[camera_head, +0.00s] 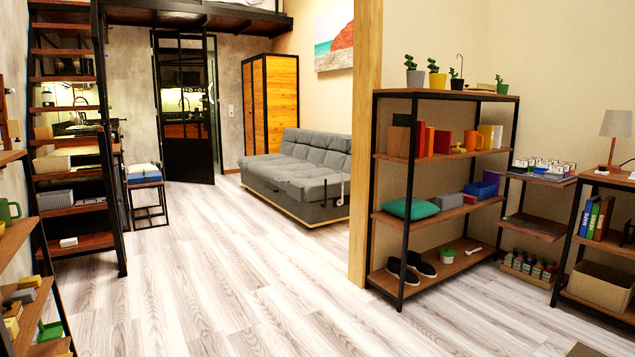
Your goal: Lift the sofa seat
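A grey tufted sofa (298,180) stands against the right wall of the far room, partly hidden behind the wooden post. Its seat (290,172) looks flat and lowered, above a grey base with a light wooden bottom edge. A thin dark metal bar shows at the sofa's near end. My gripper is not in view.
A wooden post (366,140) and a black-framed shelf (408,190) with plants, books and shoes stand at right. A stair-like shelf (77,130) and a stool (147,203) are at left. The wooden floor (215,270) between is clear. A wooden cabinet (271,103) stands behind the sofa.

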